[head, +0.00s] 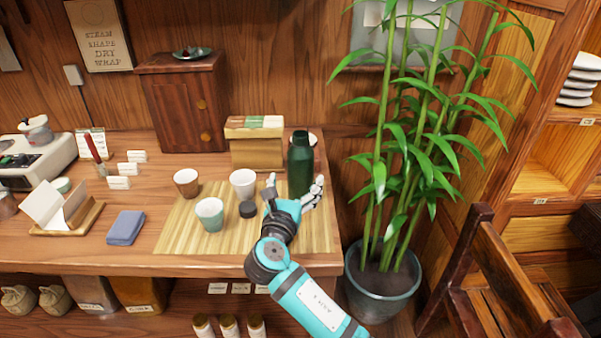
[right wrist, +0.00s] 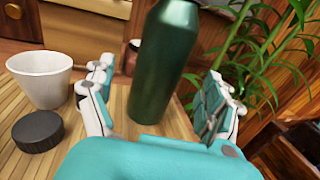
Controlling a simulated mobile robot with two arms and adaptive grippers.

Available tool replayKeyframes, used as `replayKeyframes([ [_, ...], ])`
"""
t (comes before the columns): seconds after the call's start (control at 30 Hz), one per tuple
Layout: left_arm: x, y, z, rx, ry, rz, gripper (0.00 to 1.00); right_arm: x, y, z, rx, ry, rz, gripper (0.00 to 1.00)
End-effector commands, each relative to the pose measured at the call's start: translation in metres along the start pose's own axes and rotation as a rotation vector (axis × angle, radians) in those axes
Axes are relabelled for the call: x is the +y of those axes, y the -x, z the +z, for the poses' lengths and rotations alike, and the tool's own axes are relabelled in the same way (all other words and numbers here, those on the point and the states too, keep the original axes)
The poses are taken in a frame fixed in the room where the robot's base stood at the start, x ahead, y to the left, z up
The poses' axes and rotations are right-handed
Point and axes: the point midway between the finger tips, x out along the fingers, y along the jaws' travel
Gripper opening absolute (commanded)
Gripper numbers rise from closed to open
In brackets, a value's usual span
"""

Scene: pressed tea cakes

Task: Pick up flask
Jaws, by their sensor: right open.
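The dark green flask (head: 300,165) stands upright on the bamboo mat (head: 180,230) at the right end of the counter. My right gripper (head: 296,190) is open, just in front of the flask. In the right wrist view the flask (right wrist: 163,65) rises between the two spread fingers of my gripper (right wrist: 160,108), with a gap on either side. The flask's top is cut off in that view. My left gripper is not in view.
A white cup (head: 242,184) and a dark round lid (head: 248,210) sit just left of my right gripper. A green cup (head: 209,214) and a brown cup (head: 186,182) stand farther left. A potted bamboo (head: 383,285) is close on the right.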

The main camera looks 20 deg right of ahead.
Motion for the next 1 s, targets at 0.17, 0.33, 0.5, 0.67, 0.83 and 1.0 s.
replayKeyframes([
  [0.17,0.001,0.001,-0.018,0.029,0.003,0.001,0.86,0.0,-0.014,0.0,0.0,0.0,-0.001,0.86],
  [0.33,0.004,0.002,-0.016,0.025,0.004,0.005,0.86,0.0,-0.04,0.001,0.0,0.001,-0.001,0.86],
  [0.5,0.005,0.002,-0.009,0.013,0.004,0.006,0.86,-0.001,-0.054,-0.001,0.002,-0.001,0.0,0.86],
  [0.67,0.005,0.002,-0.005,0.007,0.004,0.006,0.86,0.0,-0.055,-0.001,0.002,-0.001,0.001,0.86],
  [0.83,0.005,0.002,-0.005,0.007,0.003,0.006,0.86,0.0,-0.055,-0.001,0.001,-0.001,0.0,0.72],
  [1.0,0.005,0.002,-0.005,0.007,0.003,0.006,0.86,0.0,-0.055,-0.001,0.001,0.0,0.0,0.5],
])
